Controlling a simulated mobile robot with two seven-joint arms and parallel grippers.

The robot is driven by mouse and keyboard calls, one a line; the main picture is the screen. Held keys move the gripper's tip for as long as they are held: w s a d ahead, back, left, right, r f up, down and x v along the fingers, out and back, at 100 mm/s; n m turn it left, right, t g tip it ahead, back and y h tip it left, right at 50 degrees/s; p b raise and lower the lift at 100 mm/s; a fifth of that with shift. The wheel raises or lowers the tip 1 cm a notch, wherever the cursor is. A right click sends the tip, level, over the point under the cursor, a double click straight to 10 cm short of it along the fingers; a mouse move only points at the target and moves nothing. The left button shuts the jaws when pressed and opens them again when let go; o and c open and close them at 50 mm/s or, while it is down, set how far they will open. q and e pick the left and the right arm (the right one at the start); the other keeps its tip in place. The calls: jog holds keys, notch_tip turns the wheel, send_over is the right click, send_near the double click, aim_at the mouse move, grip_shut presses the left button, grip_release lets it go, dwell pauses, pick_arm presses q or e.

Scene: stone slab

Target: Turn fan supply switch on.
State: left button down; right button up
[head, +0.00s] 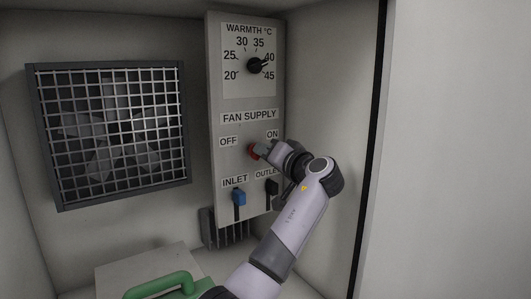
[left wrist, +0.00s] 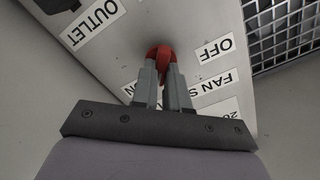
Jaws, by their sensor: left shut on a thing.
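The fan supply switch (head: 254,151) is a red knob on the grey control panel (head: 229,160), below the "FAN SUPPLY" label and between "OFF" on the left and "ON" on the right. My left gripper (head: 259,150) reaches it from the right in the head view and is shut on it. In the left wrist view the red switch (left wrist: 160,56) sits between the two grey fingertips, and the left gripper (left wrist: 163,72) hides part of it. The "ON" label is mostly covered by the fingers there. I cannot tell the switch's exact angle. My right gripper is not in view.
A warmth dial (head: 255,65) is above on the panel. A blue inlet switch (head: 239,197) and a dark outlet switch (head: 271,188) are below, close to my arm. A caged fan (head: 113,132) is at left. A green handle (head: 158,285) is at the bottom.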

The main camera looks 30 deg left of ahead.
pick_arm(q)
jog(key=c, duration=1.1)
grip_release()
jog(key=shift+c, duration=0.2)
jog(key=shift+d, duration=0.1)
jog(key=b+v, duration=0.1)
jog(key=v, duration=0.6)
jog(key=shift+b, duration=0.4)
